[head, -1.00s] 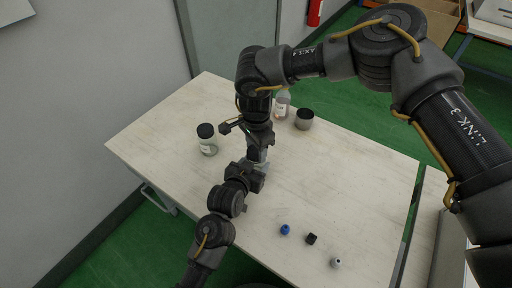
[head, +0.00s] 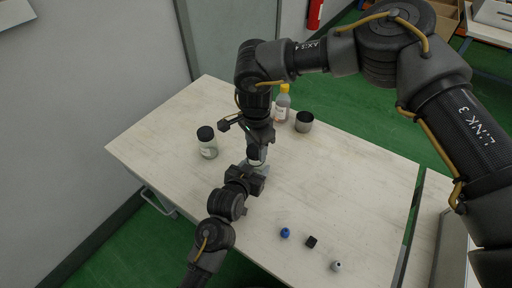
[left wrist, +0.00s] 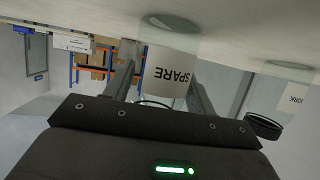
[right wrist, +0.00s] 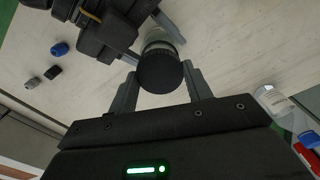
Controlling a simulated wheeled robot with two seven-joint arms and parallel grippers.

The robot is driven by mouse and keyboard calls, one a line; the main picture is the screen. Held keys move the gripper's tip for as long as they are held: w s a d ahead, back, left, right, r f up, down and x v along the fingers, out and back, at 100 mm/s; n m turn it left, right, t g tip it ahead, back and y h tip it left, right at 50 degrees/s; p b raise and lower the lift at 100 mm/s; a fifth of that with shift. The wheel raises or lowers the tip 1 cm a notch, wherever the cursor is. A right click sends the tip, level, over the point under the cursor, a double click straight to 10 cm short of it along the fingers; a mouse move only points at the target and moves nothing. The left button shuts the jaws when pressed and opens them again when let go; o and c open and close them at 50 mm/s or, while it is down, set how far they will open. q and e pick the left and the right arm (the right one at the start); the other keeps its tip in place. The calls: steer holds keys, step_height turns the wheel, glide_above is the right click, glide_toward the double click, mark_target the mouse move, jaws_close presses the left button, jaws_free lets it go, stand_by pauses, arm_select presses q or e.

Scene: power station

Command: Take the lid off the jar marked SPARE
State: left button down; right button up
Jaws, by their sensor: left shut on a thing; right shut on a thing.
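The jar marked SPARE (left wrist: 172,72) stands in my left gripper (left wrist: 165,82), which is shut on its body. Its label reads upside down in the left wrist view. The black lid (right wrist: 160,73) lies between the fingers of my right gripper (right wrist: 160,88), which is shut on it. The jar's clear glass (right wrist: 158,38) shows beyond the lid in the right wrist view. I cannot tell whether the lid is clear of the jar's rim. In the head view, my right gripper (head: 259,142) is above my left gripper (head: 252,174), and they hide much of the jar.
Another jar with a black lid (head: 208,142) stands to the left; its label partly reads ORK. A yellow-capped bottle (head: 282,105) and a dark metal cup (head: 304,121) stand behind. A blue piece (head: 285,232), a black piece (head: 311,242) and a grey piece (head: 336,266) lie in front.

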mark_target(256, 149)
steer(key=shift+r, duration=2)
arm_select(q)
steer(key=shift+c, duration=2.1)
jaws_free()
steer(key=v, duration=1.2)
